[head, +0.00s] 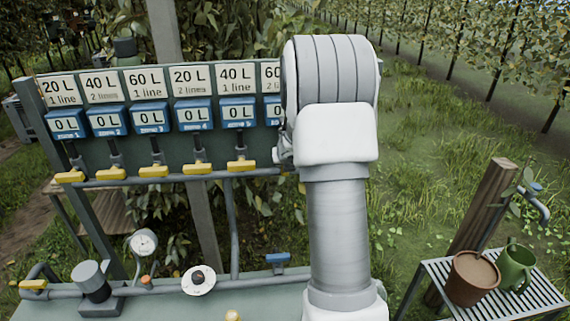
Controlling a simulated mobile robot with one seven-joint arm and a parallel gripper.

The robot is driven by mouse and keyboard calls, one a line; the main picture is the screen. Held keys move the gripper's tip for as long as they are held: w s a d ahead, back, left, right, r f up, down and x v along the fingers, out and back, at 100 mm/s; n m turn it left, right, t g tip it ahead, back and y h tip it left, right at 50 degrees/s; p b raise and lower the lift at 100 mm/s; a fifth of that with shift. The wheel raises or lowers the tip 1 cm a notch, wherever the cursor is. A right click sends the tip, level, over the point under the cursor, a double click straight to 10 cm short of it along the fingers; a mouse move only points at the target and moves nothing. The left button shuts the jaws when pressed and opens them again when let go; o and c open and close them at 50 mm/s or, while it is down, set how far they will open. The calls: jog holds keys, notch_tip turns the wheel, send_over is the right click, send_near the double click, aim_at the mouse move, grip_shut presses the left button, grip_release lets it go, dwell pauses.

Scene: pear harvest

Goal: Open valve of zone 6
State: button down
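The valve panel (170,145) stands ahead with a row of meters and yellow valve handles. The zone 6 meter (274,112) is at the right end, mostly covered by my arm; only its left edge and a "0" show. The zone 6 valve handle is hidden behind my arm. The zone 5 handle (242,165) lies across its pipe, left of my arm. My gripper is hidden behind my arm; a small grey part (283,156) at the arm's left edge may belong to it. I cannot see its fingers or whether they touch anything.
A bench below holds a pump (93,285), a gauge (143,243), a round white dial (198,280), a blue handle (277,258) and a yellow handle (33,285). A slatted table (535,297) with a brown pot and green jug stands right. Grass lies between.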

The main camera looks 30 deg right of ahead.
dwell(0.5)
jog(key=c, duration=0.6)
grip_release()
jog(key=shift+c, duration=0.2)
jog(key=p+v, duration=0.4)
jog(key=v, duration=1.3)
jog(key=shift+a+p, duration=0.2)
jog(key=shift+p, duration=0.15)
jog(key=shift+r, duration=0.15)
